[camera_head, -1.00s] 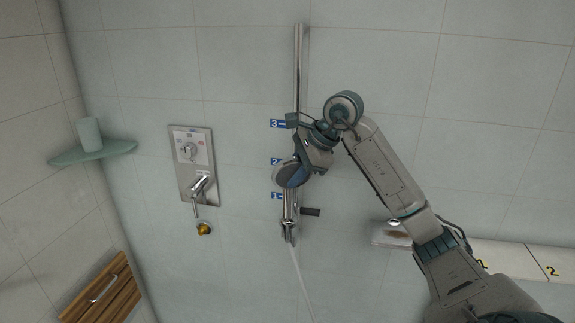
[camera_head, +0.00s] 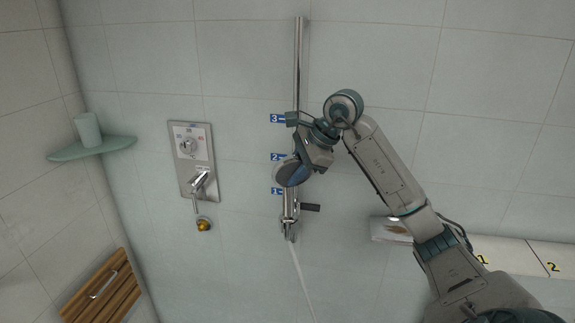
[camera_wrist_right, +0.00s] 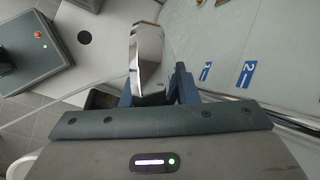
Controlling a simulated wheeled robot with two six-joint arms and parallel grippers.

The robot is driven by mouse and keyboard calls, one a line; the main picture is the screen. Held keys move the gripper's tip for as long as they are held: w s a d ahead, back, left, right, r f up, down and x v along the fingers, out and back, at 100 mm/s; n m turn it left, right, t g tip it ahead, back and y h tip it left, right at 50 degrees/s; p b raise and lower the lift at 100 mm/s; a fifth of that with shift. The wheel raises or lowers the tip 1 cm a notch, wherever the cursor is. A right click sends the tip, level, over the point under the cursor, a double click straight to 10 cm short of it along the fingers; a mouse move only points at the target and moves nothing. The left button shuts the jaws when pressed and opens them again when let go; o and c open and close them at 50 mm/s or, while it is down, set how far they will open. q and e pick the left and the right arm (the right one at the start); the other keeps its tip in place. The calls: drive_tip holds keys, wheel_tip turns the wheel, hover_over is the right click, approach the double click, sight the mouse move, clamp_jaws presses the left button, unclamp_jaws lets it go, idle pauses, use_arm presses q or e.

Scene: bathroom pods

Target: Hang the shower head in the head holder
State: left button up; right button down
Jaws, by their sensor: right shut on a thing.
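The chrome shower head (camera_head: 287,174) is held by my right gripper (camera_head: 302,172) in front of the vertical rail, just below mark 2. Its round face shows at the left of the gripper. In the right wrist view the chrome piece (camera_wrist_right: 147,55) stands between the two blue fingers (camera_wrist_right: 160,88), which are shut on it. The head holder, with a dark lever (camera_head: 311,207), is on the rail (camera_head: 298,60) below the gripper, near mark 1. Chrome parts overlap there, so I cannot tell whether the handle sits in the holder. My left gripper is not in view.
A pale hose (camera_head: 302,280) hangs below the rail. A mixer panel (camera_head: 192,160) and a corner shelf (camera_head: 92,148) with a cup (camera_head: 87,129) are at left. A wooden slatted seat (camera_head: 103,291) is lower left. A small wall shelf (camera_head: 390,230) is right of the rail.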

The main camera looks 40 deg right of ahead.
unclamp_jaws()
idle(0.7)
idle(0.4)
drive_tip(key=s+d+b, duration=0.5)
drive_tip(key=s+b, duration=0.3)
drive_tip(key=b, duration=0.2)
drive_tip(key=shift+r, duration=0.15)
idle(1.8)
idle(0.5)
